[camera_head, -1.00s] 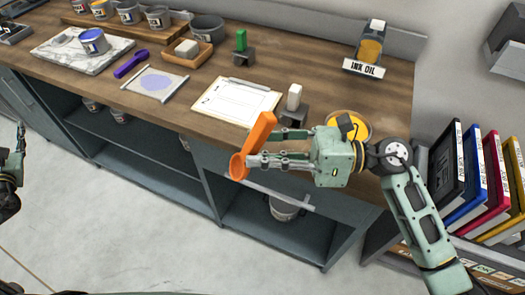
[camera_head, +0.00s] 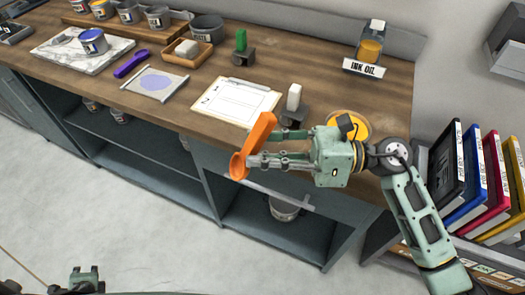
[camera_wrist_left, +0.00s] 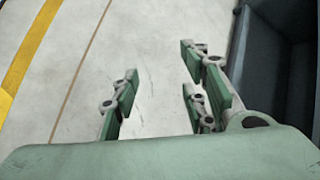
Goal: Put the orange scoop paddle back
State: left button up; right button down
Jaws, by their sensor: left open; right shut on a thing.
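The orange scoop paddle (camera_head: 257,140) is held by my right gripper (camera_head: 262,160) in the head view. The paddle is tilted, in front of the counter's front edge, with its cupped end low and left. My right gripper is shut on it. My left gripper (camera_head: 86,280) shows at the bottom left of the head view, low over the floor and away from the counter. In the left wrist view its fingers (camera_wrist_left: 160,103) are apart with only floor between them.
The wooden counter (camera_head: 310,60) holds a clipboard (camera_head: 235,102), a purple tool (camera_head: 132,64), an ink oil dispenser (camera_head: 370,48) and a yellow round dish (camera_head: 348,122) behind my right gripper. Colored binders (camera_head: 470,178) stand at right.

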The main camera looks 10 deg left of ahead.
pick_arm(q)
jog(key=s+d+f+n+g+h, duration=0.1)
jog(key=s+d+f+n, duration=0.3)
jog(key=d, duration=0.9)
jog(key=s+d+f+n+h, duration=0.3)
jog(key=d+f, duration=0.3)
jog(key=d, duration=0.7)
jog(key=s+d+f+n+g+h, duration=0.1)
jog(key=s+d+f+n+h, duration=0.2)
jog(key=d, duration=1)
jog(key=s+f+n, duration=0.1)
jog(key=n, duration=0.1)
jog(key=shift+s+f+n+g, duration=0.3)
jog(key=shift+f+n, duration=0.1)
jog(key=shift+s, duration=0.1)
